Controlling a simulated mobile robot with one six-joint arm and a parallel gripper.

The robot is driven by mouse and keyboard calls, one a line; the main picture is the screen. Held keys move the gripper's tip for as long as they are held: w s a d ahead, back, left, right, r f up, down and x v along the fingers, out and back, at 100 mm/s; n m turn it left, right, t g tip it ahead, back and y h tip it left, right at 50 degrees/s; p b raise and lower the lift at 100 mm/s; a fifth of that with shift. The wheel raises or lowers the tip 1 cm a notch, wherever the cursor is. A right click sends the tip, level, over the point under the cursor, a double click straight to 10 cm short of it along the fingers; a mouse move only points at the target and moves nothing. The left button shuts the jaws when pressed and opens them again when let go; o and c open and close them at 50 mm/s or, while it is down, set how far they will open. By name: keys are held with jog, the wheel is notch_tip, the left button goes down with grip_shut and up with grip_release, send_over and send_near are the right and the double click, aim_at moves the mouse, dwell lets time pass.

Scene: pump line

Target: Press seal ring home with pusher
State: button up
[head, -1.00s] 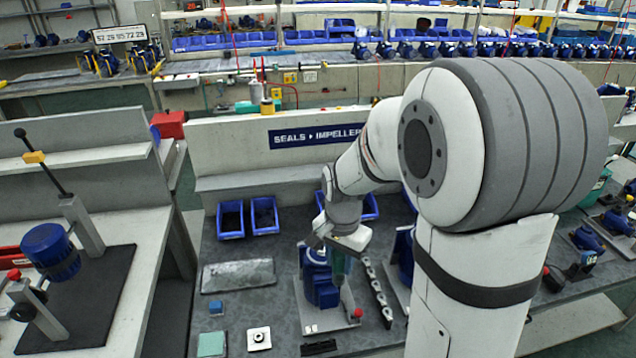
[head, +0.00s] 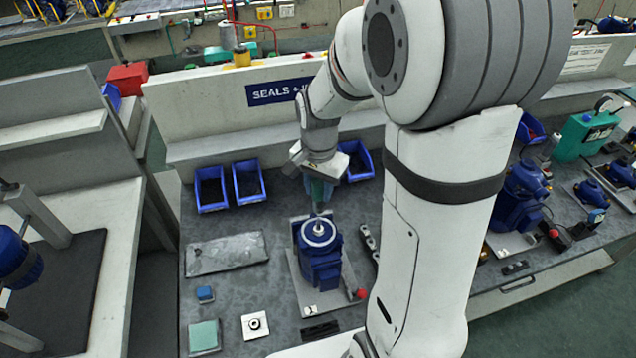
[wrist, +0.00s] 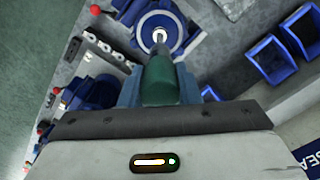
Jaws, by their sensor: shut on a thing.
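My gripper (head: 318,190) is shut on a green cylindrical pusher (wrist: 160,80), which points down and sits between the fingers in the wrist view. A blue pump (head: 320,262) stands on a light plate on the bench, with a pale round top face and a bright shaft (head: 318,229) in its middle. In the wrist view the pump (wrist: 158,22) lies just past the pusher's end, and its shaft tip shows beside it. The pusher appears raised above the pump, apart from it. I cannot make out the seal ring separately at the shaft.
Two blue bins (head: 211,188) stand at the back left, and another blue bin (head: 357,161) is behind my gripper. A grey flat tray (head: 227,254), a green pad (head: 204,336) and a white square piece (head: 255,325) lie left of the pump. Other blue pumps (head: 522,190) stand right.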

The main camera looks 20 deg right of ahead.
aim_at(319, 210)
jog(key=shift+f+b, duration=2.6)
jog(key=shift+f, duration=1.05)
jog(key=shift+f+b, duration=0.3)
jog(key=shift+r+p, duration=2.75)
jog(key=shift+r, duration=1.05)
jog(key=shift+f, duration=0.1)
